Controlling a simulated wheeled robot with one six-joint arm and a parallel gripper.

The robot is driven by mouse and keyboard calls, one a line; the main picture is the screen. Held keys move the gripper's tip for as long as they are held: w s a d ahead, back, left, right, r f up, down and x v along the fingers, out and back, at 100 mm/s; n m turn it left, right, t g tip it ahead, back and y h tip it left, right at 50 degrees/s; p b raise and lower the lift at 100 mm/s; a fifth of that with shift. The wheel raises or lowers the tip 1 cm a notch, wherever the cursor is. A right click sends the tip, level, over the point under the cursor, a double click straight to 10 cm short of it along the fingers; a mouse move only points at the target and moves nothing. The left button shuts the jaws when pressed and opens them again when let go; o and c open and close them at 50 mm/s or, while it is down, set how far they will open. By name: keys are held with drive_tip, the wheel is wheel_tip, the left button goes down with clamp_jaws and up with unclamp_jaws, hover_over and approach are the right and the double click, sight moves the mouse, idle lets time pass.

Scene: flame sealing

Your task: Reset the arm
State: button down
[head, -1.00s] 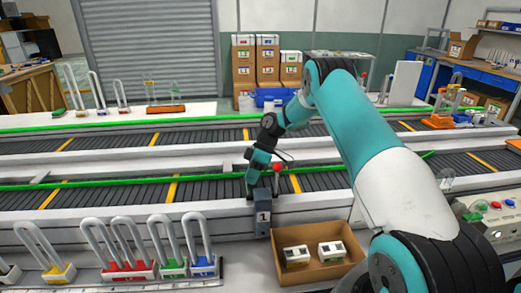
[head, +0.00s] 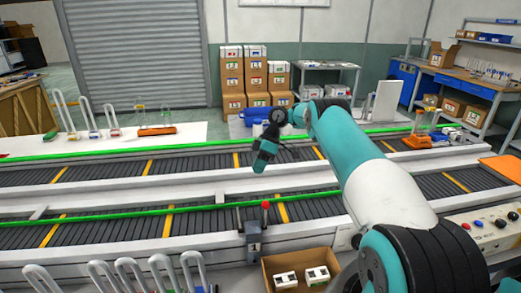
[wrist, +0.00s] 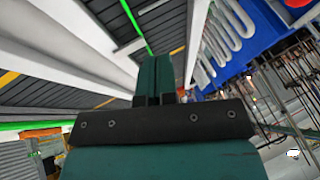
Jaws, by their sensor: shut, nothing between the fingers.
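My teal and black arm reaches from the right over the conveyors in the head view. My gripper (head: 262,160) hangs at its end above the roller conveyor (head: 95,232), clear of the rollers and empty. In the wrist view the two teal fingers of my gripper (wrist: 165,72) lie side by side, shut with nothing between them. The small post marked 1 (head: 254,248), with a red-topped lever (head: 266,207) beside it, stands at the conveyor's near side, below and apart from my gripper.
An open cardboard box (head: 272,266) with two small white units stands at the front. Several U-shaped tubes on colored bases line the near left. A control panel (head: 490,228) is at the right. Stacked cartons (head: 232,80) stand at the back. The air above the conveyors is free.

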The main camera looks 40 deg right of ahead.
drive_tip(key=p+v, duration=0.2)
drive_tip(key=p, duration=0.2)
drive_tip(key=shift+a, duration=0.2)
drive_tip(key=shift+s+d+p, duration=0.1)
drive_tip(key=shift+p, duration=0.6)
drive_tip(key=shift+f, duration=0.1)
